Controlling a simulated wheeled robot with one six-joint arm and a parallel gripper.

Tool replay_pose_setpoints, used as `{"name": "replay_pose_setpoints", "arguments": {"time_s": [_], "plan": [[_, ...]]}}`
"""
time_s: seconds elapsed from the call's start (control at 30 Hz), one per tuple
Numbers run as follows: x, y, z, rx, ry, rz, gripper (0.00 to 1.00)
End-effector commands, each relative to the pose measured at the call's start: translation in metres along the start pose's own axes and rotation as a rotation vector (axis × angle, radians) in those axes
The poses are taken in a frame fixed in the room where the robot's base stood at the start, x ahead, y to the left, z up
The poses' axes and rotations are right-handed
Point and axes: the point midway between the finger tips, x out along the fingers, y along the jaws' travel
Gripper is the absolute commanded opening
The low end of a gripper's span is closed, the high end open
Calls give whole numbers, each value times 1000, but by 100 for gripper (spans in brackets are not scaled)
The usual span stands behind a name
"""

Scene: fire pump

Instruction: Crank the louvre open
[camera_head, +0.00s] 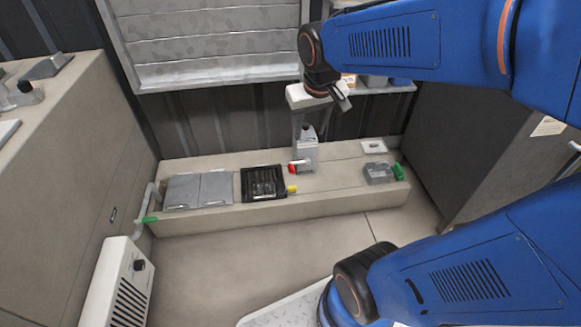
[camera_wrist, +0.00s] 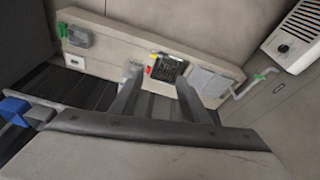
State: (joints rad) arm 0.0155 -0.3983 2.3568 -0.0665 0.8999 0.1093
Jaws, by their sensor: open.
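The louvre (camera_head: 215,45) is a pale framed panel of wide horizontal slats on the back wall, at the top of the head view. Its slats look flat, with no clear gaps. A grey upright box (camera_head: 307,155) with a red-ended handle (camera_head: 294,168) stands on the low bench and looks like the crank unit. My gripper (camera_head: 302,128) is above and close to this box; contact cannot be told. In the wrist view my gripper (camera_wrist: 156,82) has its two fingers apart with nothing between them. The left finger partly hides the grey box (camera_wrist: 132,70) there.
A shelf (camera_head: 385,89) is right of the louvre. Floor in front is clear.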

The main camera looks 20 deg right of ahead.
Motion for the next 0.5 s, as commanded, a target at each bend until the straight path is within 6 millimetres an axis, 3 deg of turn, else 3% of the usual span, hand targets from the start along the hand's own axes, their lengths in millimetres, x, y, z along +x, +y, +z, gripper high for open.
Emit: {"name": "replay_pose_setpoints", "arguments": {"time_s": [0.5], "plan": [[93,6,-110,63,-114,55,42]]}}
